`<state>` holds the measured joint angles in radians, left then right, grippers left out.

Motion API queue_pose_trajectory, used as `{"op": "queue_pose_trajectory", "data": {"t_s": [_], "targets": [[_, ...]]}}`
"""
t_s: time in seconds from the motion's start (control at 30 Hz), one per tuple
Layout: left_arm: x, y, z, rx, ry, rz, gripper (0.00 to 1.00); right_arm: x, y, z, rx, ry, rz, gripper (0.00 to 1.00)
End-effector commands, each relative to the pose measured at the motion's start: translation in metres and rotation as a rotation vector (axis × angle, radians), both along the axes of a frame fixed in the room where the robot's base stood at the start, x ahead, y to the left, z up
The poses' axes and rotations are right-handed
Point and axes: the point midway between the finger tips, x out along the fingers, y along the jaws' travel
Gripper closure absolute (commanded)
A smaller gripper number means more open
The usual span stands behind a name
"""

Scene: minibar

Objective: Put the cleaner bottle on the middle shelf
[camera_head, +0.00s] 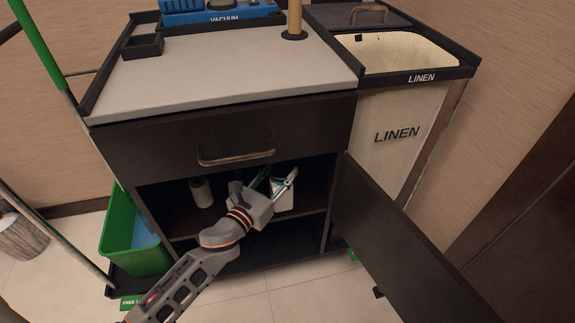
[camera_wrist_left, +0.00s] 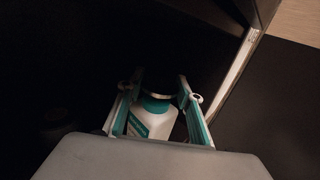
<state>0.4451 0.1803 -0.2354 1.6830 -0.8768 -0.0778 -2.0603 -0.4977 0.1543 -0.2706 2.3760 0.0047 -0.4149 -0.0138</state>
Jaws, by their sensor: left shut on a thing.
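The cleaner bottle (camera_wrist_left: 152,118), white with a teal band and a dark cap, is between the fingers of my left gripper (camera_wrist_left: 158,96) in the left wrist view. In the head view, the white bottle (camera_head: 283,197) shows behind my left gripper (camera_head: 277,183), inside the open cabinet. The gripper is shut on it. The bottle is at the middle shelf (camera_head: 302,222); whether its base touches the shelf is hidden. My right gripper is not in view.
A light roll-like item (camera_head: 201,191) stands on the same shelf at left. The open cabinet door (camera_head: 395,250) is at right, below the drawer (camera_head: 225,140). A green bucket (camera_head: 135,240) is at left, and a linen bag (camera_head: 395,125) at right.

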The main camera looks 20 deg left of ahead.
Motion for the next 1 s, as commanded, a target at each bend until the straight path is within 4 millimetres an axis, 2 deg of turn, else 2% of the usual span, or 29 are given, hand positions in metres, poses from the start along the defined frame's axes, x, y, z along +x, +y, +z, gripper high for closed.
{"op": "queue_pose_trajectory", "data": {"t_s": [0.2, 0.37, 0.47, 0.77, 0.93, 0.97, 1.0], "targets": [[0.026, -0.005, 0.003, 0.0, -0.005, 0.0, 1.0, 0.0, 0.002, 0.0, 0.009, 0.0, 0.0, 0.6], [0.037, -0.007, 0.003, -0.002, -0.005, 0.0, 1.0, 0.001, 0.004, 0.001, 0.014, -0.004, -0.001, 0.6], [0.035, -0.007, -0.005, -0.001, 0.0, 0.0, 1.0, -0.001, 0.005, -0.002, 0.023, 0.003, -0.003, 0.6], [0.035, -0.007, -0.002, -0.001, -0.005, 0.0, 1.0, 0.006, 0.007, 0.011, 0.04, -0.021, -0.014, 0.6], [0.035, -0.007, -0.009, -0.001, -0.002, 0.0, 1.0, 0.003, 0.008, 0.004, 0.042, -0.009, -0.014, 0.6], [0.034, -0.007, -0.011, 0.0, 0.001, 0.0, 0.62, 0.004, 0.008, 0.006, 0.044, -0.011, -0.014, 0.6], [0.035, -0.007, -0.009, 0.0, -0.001, 0.0, 0.52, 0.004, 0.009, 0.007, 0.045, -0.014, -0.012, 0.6]]}}
